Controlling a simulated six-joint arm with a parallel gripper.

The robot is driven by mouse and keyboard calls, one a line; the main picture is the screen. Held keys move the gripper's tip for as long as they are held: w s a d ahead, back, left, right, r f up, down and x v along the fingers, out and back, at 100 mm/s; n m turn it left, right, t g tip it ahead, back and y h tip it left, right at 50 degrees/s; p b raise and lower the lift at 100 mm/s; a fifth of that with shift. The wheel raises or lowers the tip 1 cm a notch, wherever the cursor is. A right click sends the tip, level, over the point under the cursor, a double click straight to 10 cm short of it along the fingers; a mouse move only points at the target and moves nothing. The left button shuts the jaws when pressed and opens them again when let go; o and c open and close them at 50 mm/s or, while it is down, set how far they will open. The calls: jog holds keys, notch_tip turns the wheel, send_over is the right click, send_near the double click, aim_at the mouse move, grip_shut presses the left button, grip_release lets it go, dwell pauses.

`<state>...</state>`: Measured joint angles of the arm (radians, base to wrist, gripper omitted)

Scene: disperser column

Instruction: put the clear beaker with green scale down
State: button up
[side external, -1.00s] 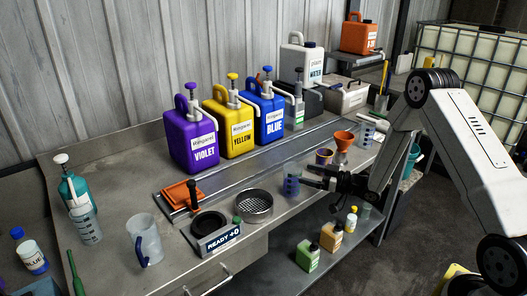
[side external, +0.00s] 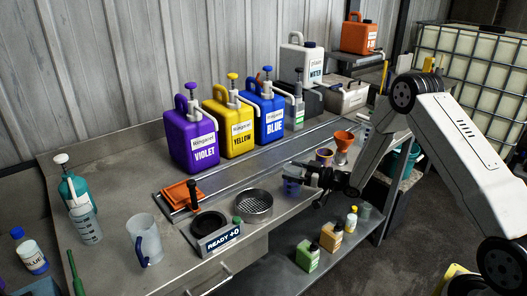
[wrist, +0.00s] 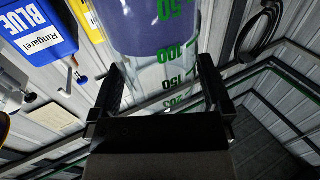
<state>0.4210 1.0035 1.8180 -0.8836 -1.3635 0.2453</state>
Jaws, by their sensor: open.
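The clear beaker with green scale (wrist: 160,62) fills the top middle of the wrist view, with violet-blue contents. Its green numbers appear upside down there. My gripper (wrist: 160,85) is open, with one finger on each side of the beaker's lower-pictured part; whether they touch it is unclear. In the side external view my gripper (side external: 301,176) covers much of the beaker (side external: 291,188), whose blue-tinted part shows just below the fingers. It is near the bench's front edge, and I cannot clearly see its base.
A mesh sieve (side external: 254,205) and a scale reading READY (side external: 220,240) are to the left. Violet, yellow and blue jugs (side external: 266,106) stand behind. Bottles (side external: 331,236) sit on the lower shelf.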

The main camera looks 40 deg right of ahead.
jog(key=c, duration=1.3)
jog(key=shift+o, duration=0.2)
jog(key=shift+r, duration=0.15)
jog(key=shift+r, duration=1.05)
jog(key=s+a+r, duration=0.2)
jog(key=s+r, duration=0.8)
jog(key=s, duration=0.4)
jog(key=shift+r, duration=0.35)
jog(key=shift+w+a, duration=0.15)
